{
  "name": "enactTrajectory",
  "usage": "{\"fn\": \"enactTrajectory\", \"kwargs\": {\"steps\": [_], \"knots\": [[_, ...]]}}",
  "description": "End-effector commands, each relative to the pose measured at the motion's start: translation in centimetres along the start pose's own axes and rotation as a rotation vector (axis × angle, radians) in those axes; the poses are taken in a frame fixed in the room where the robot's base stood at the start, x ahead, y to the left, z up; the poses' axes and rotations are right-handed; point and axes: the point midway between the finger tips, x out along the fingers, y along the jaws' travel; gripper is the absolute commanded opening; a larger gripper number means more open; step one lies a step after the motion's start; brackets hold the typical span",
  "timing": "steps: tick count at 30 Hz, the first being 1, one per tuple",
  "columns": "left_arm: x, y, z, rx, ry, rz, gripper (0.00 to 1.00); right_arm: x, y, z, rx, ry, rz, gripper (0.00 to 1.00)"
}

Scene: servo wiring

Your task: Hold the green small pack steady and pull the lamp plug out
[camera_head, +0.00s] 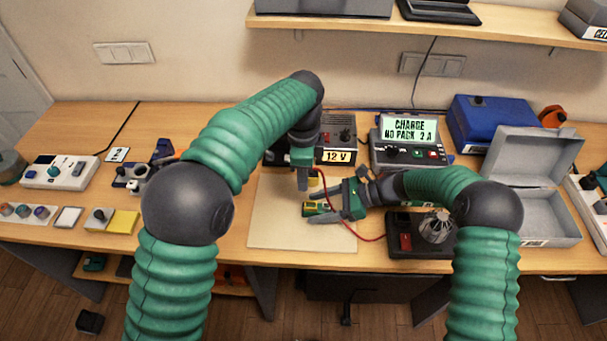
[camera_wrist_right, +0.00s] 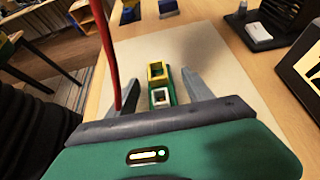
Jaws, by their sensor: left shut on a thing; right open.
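The green small pack (camera_head: 318,209) lies on the pale mat. In the right wrist view the pack (camera_wrist_right: 170,84) shows a yellow socket frame with a dark opening and a small white-rimmed one. My right gripper (camera_head: 332,205) is open, with one finger on either side of the pack; I cannot tell whether they touch it. My left gripper (camera_head: 303,186) points down above the pack and is shut on a yellow piece, apparently the lamp plug (camera_head: 313,183), mostly hidden. A red lead (camera_head: 371,239) runs from the lamp (camera_head: 437,227) up towards it. The lead (camera_wrist_right: 113,70) also rises in the wrist view.
The pale mat (camera_head: 276,233) has free room around the pack. Behind it stand a 12 V supply (camera_head: 338,156) and a charger (camera_head: 408,144) reading "CHARGE NO PACK 2 A". An open grey case (camera_head: 538,213) stands right.

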Motion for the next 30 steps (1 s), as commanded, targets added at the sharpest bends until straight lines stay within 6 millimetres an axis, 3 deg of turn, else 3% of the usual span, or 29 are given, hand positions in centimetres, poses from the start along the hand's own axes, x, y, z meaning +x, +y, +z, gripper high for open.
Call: {"fn": "enactTrajectory", "kwargs": {"steps": [4,7,15,19,23,30], "knots": [[0.0,0.0,0.0,0.0,0.0,0.0,0.0,-0.3,0.0,0.0,0.0,0.0,-0.001,0.6],[0.0,0.0,0.0,0.0,0.0,0.0,0.0,-1.7,-0.1,0.0,-0.001,0.0,-0.004,0.6],[0.0,0.0,0.0,0.0,0.0,0.0,0.0,-8.5,-0.2,-0.1,-0.001,0.0,-0.005,0.6],[0.0,0.0,0.0,0.0,0.0,0.0,0.0,-10.8,-0.2,-0.2,0.001,0.0,-0.003,0.6],[0.0,0.0,0.0,0.0,0.0,0.0,0.0,-11.9,-0.1,-0.2,0.001,0.0,0.0,0.6],[0.0,0.0,0.0,0.0,0.001,0.0,0.0,-12.0,-0.1,-0.1,0.001,0.0,0.001,0.6]]}}
